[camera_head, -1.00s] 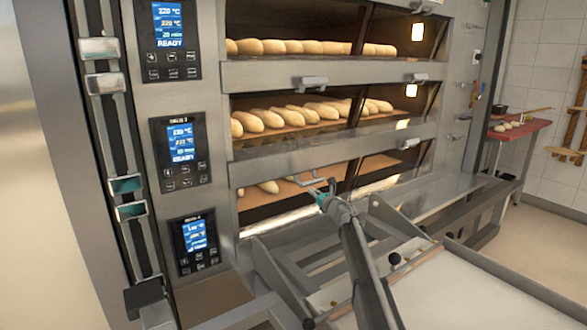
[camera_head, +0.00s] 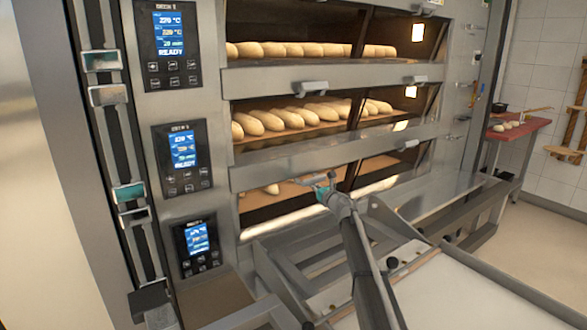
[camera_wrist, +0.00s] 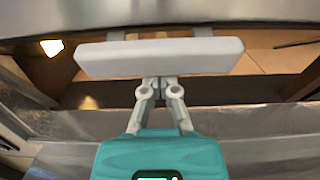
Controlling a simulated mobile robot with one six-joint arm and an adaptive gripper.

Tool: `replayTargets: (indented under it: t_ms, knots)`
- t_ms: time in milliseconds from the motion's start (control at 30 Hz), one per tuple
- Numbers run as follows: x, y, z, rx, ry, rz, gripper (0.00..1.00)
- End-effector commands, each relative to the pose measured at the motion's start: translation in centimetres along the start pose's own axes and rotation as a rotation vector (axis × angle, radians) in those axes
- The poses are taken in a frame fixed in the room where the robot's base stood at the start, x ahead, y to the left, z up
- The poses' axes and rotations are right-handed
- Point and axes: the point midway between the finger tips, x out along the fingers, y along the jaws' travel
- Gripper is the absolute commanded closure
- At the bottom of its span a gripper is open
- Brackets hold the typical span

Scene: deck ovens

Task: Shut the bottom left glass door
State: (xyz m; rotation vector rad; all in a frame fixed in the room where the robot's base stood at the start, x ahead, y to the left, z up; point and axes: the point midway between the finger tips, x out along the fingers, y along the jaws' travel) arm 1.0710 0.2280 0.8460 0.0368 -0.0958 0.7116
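In the head view the handle is small and partly covered by my gripper (camera_head: 324,188). The glass pane is hard to make out, so I cannot tell its exact angle. In the wrist view my gripper (camera_wrist: 160,82) has its fingers close together, tips at the bar's lower edge. Nothing shows clearly between them; contact is hard to judge.
Two decks with loaves lie above; the middle deck's left handle (camera_head: 311,88) sits overhead. Control panels (camera_head: 193,245) line the left. A metal loader frame (camera_head: 420,205) and a pale board (camera_head: 470,295) lie below and right of my arm. A red table (camera_head: 518,131) stands far right.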

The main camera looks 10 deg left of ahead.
Motion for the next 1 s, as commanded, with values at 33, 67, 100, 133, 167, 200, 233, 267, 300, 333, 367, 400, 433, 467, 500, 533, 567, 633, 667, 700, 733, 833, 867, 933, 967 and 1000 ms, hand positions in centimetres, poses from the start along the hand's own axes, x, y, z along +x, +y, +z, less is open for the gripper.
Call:
replayTargets:
  t_ms: [33,67,100,133,167,200,233,267,300,333,367,400,433,467,500,533,567,633,667,700,733,833,867,933,967,1000]
  knots:
    - [0.1,0.0,0.5,0.001,0.000,0.001,1.00]
    - [0.1,0.0,0.6,0.000,0.000,0.001,1.00]
    - [0.1,0.0,0.7,0.000,0.000,0.001,1.00]
    - [0.1,0.0,0.9,0.000,0.000,0.000,1.00]
    - [0.1,0.0,1.0,0.000,0.000,0.000,1.00]
    - [0.1,0.0,1.2,0.000,0.000,0.000,1.00]
    - [0.1,0.0,1.3,0.000,0.000,0.000,1.00]
    - [0.1,0.0,1.4,0.000,0.000,0.000,1.00]
    - [0.1,0.0,1.6,0.000,0.000,0.000,1.00]
    - [0.1,0.0,1.7,0.000,0.000,0.000,1.00]
    - [0.1,0.0,1.8,0.000,0.000,0.000,1.00]
    - [0.1,0.0,2.0,0.000,0.000,0.000,1.00]
    - [0.1,0.0,2.1,0.000,0.000,0.000,1.00]
    - [0.1,0.0,2.2,0.000,0.000,0.000,1.00]
    - [0.1,0.0,1.9,0.000,0.000,0.000,1.00]
    - [0.1,0.0,1.9,0.000,0.000,0.000,1.00]
    - [0.0,0.0,1.9,0.000,0.000,0.000,1.00]
    - [-0.2,0.0,1.9,-0.001,0.000,0.000,1.00]
    - [-0.3,0.0,1.8,-0.001,0.000,0.000,1.00]
    - [-0.5,0.0,1.8,-0.001,0.000,0.000,1.00]
    - [-0.6,0.1,1.8,-0.001,0.000,0.000,1.00]
    - [-1.3,0.1,1.6,-0.001,0.000,0.000,1.00]
    - [-1.5,0.1,1.6,-0.001,0.000,0.000,1.00]
    - [-2.0,0.1,1.5,-0.001,0.001,0.000,1.00]
    - [-2.2,0.1,1.5,-0.001,0.001,0.000,1.00]
    - [-2.5,0.1,1.5,-0.001,0.001,0.000,1.00]
